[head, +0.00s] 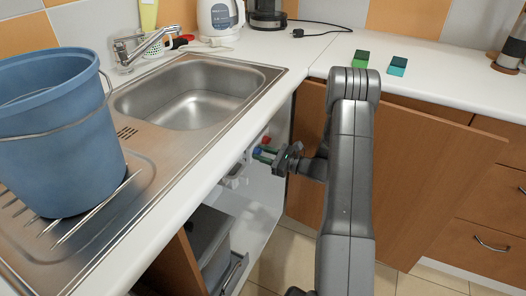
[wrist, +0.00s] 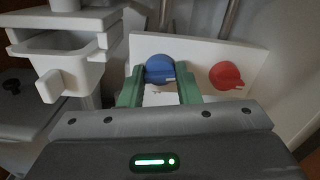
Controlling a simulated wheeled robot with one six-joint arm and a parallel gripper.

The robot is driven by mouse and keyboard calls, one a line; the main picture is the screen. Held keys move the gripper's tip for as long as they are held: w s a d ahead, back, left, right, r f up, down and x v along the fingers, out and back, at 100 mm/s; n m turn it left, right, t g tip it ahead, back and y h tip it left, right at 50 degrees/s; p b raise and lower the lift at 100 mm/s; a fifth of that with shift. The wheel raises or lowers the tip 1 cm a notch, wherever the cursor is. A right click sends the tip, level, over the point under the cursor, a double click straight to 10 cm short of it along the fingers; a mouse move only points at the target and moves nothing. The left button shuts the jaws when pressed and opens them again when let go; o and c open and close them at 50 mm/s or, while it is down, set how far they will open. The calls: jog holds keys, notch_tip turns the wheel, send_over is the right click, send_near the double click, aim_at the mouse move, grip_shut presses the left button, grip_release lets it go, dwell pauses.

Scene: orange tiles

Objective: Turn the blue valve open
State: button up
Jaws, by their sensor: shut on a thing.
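The blue valve (wrist: 160,69) is a round knob on a white panel (wrist: 207,60) inside the cabinet under the sink. My gripper (wrist: 161,88) has its green fingers on either side of the blue valve and is shut on it. In the head view my gripper (head: 265,154) reaches into the open cabinet below the counter. The blue valve is hard to make out there, partly hidden by the fingers. The red valve (wrist: 227,76) is to the right of the blue one in the wrist view, apart from my fingers. It also shows in the head view (head: 266,140).
A white drain trap (wrist: 65,65) hangs left of the valves. A grey bin (head: 208,242) stands low in the cabinet. An open cabinet door (head: 430,170) is behind my arm. A blue bucket (head: 60,130) stands on the drainboard beside the sink (head: 195,92).

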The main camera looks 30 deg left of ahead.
jog(key=shift+m+p, duration=0.45)
jog(key=shift+m, duration=0.55)
jog(key=o, duration=1)
jog(key=shift+c, duration=0.2)
jog(key=d, duration=0.7)
jog(key=shift+w+d+p, duration=0.25)
jog(key=shift+w+p, duration=0.2)
jog(key=shift+a, duration=0.1)
